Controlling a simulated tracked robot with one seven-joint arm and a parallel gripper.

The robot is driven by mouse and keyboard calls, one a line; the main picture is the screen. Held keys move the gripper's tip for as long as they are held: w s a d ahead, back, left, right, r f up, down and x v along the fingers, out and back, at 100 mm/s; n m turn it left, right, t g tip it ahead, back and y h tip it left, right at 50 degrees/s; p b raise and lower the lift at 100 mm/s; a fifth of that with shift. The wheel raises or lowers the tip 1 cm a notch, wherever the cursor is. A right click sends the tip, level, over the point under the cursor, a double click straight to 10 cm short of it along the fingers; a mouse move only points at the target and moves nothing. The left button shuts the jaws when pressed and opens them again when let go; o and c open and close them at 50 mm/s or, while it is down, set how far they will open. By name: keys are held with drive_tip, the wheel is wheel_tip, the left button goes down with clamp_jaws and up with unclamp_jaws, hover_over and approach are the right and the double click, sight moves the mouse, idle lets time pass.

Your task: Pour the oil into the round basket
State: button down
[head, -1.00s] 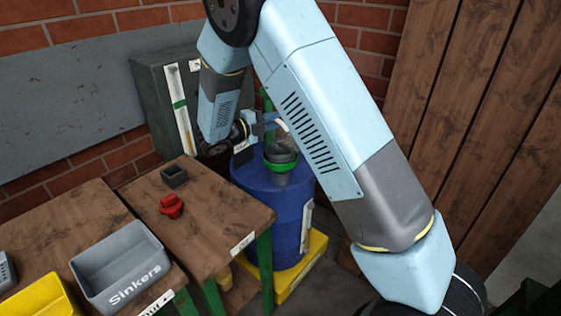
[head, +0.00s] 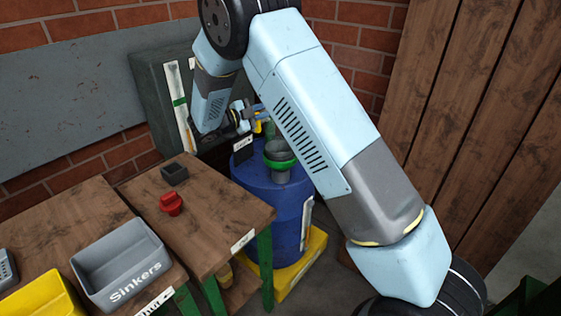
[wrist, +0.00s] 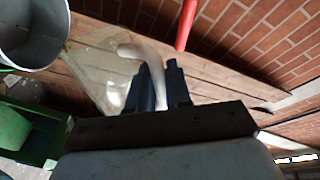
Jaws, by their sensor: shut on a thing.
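The round basket (head: 280,160) is a grey round vessel with a green ring, set on top of a blue drum (head: 272,205). My gripper (head: 256,112) is beyond the basket in the head view, partly hidden by my own arm. In the wrist view my gripper (wrist: 163,78) is shut on the pale handle (wrist: 150,52) of a clear jug (wrist: 100,82). The jug is beside a grey round opening (wrist: 32,28), apparently the basket. A small yellow patch (head: 258,126) shows by the gripper in the head view. I cannot tell the oil level or whether any oil flows.
A wooden table (head: 225,215) at the left holds a small dark box (head: 174,174) and a red object (head: 171,204). A grey Sinkers bin (head: 120,265) and a yellow bin (head: 45,298) are nearer. A dark cabinet (head: 155,95) stands behind. The drum rests on a yellow base (head: 300,270).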

drive_tip(key=shift+w+a+f+n, duration=0.15)
drive_tip(key=shift+w+a+n, duration=0.15)
drive_tip(key=shift+w+n, duration=0.3)
drive_tip(key=shift+s, duration=0.1)
idle(0.4)
drive_tip(key=shift+s+d+r+m, duration=0.15)
drive_tip(key=shift+s+d+m, duration=0.25)
drive_tip(key=shift+s+m, duration=0.2)
drive_tip(key=shift+s+d+r+m, duration=0.15)
drive_tip(key=shift+s+d+m, duration=0.2)
drive_tip(key=shift+s+m, duration=0.2)
drive_tip(key=shift+s+d+m, duration=0.2)
drive_tip(key=shift+s+m, duration=0.1)
drive_tip(key=shift+m, duration=0.15)
drive_tip(key=shift+s+d, duration=0.1)
drive_tip(key=shift+s, duration=0.05)
